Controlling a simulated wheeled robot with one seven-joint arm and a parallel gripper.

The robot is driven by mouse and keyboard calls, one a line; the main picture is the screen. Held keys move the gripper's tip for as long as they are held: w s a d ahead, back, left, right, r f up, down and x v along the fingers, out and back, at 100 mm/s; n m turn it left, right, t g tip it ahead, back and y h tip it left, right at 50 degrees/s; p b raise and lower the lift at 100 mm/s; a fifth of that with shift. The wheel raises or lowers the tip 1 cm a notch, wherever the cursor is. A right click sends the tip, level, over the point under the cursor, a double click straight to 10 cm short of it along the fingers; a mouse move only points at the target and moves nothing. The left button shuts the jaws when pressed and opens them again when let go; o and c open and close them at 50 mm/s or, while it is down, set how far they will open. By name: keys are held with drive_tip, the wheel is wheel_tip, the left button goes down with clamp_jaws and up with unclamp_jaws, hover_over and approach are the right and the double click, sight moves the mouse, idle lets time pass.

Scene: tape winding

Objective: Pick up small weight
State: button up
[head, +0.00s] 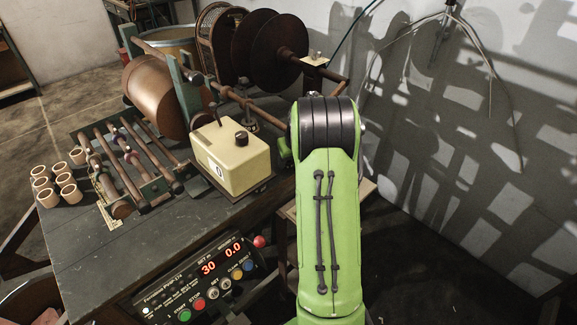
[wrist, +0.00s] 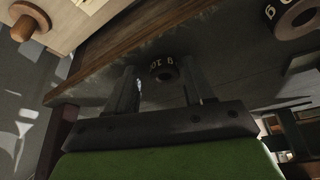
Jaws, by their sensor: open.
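In the wrist view a small dark round weight (wrist: 163,73) with a central hole and pale printed digits lies on a dark surface. My gripper (wrist: 159,82) has its two dark fingers apart, and the weight appears between and just beyond them. I cannot tell whether either finger touches it. A larger-looking dark round piece (wrist: 297,18), also with a hole and pale digits, is at the top right. In the head view my green arm hides my gripper, and I cannot make out the weights there.
The dark workbench (head: 75,235) carries a cream box (head: 232,157), a roller frame (head: 135,165), several pale cups (head: 70,194) and large brown reels (head: 270,50). A control panel (head: 205,283) is at its front. A wooden edge (wrist: 130,45) crosses the wrist view.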

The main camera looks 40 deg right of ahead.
clamp_jaws()
drive_tip(key=shift+r, duration=0.15)
